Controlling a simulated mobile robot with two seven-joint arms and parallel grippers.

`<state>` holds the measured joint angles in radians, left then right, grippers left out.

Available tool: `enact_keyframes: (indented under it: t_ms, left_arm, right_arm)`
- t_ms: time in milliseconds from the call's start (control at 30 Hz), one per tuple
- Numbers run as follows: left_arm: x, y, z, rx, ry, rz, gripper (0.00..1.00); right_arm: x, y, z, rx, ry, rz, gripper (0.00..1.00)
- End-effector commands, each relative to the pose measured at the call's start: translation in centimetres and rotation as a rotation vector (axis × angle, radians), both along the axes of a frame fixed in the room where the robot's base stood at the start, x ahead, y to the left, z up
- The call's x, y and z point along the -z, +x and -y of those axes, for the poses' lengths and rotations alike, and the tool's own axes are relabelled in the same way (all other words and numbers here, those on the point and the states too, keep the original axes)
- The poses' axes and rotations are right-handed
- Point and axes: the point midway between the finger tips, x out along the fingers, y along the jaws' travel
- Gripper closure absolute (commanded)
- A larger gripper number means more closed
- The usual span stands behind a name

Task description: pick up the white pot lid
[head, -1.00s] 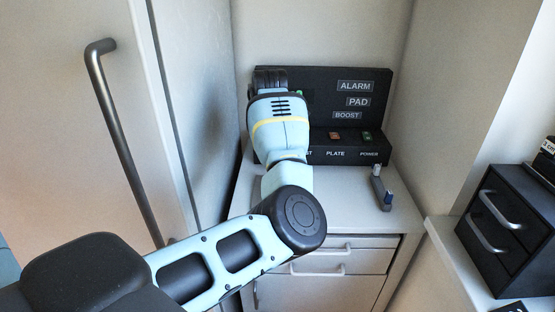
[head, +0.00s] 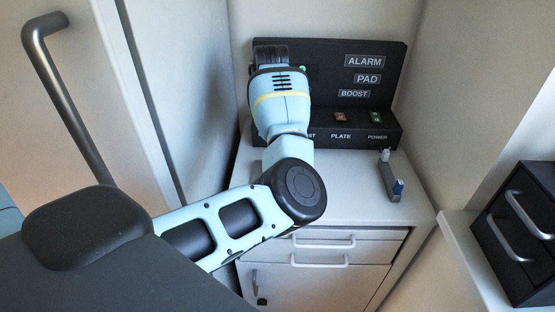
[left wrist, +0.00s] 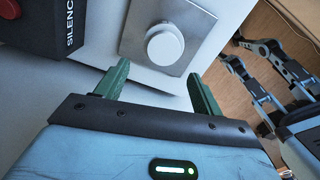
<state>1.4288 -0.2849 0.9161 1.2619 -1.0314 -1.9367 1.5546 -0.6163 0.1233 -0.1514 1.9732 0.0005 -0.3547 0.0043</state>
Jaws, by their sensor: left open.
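I cannot make out a white pot lid in either view. The left wrist view shows a round white knob-like piece (left wrist: 165,46) on a square metal plate (left wrist: 196,22), just beyond my fingertips. My left gripper (left wrist: 158,71) has two green fingers spread apart, with nothing between them; they appear apart from the white piece. In the head view my left arm reaches over the cabinet to the dark panel, and its wrist hides the gripper and part of the panel. My right gripper does not show clearly in any view.
The black panel (head: 330,85) carries ALARM, PAD and BOOST labels and two small switches. A small grey and blue piece (head: 391,178) lies on the white cabinet top (head: 350,175). A black drawer box (head: 515,235) stands at the right. A door handle (head: 70,105) sticks out at the left.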

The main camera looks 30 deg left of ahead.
Motion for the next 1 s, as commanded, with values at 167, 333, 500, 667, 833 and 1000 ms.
enact_keyframes:
  t_ms: [167,333,500,667,833,1000]
  left_arm:
    - [0.4,0.0,0.1,0.001,0.000,0.001,0.32]
    - [2.6,0.1,0.7,0.001,-0.002,0.001,0.32]
    - [4.7,0.2,0.7,0.000,-0.001,0.001,0.32]
    - [5.2,0.2,0.7,0.000,-0.001,0.003,0.32]
    - [5.2,0.2,0.7,0.000,-0.001,0.003,0.33]
    - [5.2,0.2,0.7,0.000,0.000,0.003,0.56]
  right_arm:
    - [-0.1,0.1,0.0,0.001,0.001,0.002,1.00]
    - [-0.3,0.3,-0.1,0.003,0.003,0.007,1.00]
    - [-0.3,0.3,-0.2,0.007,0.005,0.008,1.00]
    - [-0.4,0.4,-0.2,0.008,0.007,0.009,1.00]
    - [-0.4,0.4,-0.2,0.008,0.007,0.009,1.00]
    - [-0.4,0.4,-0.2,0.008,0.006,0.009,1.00]
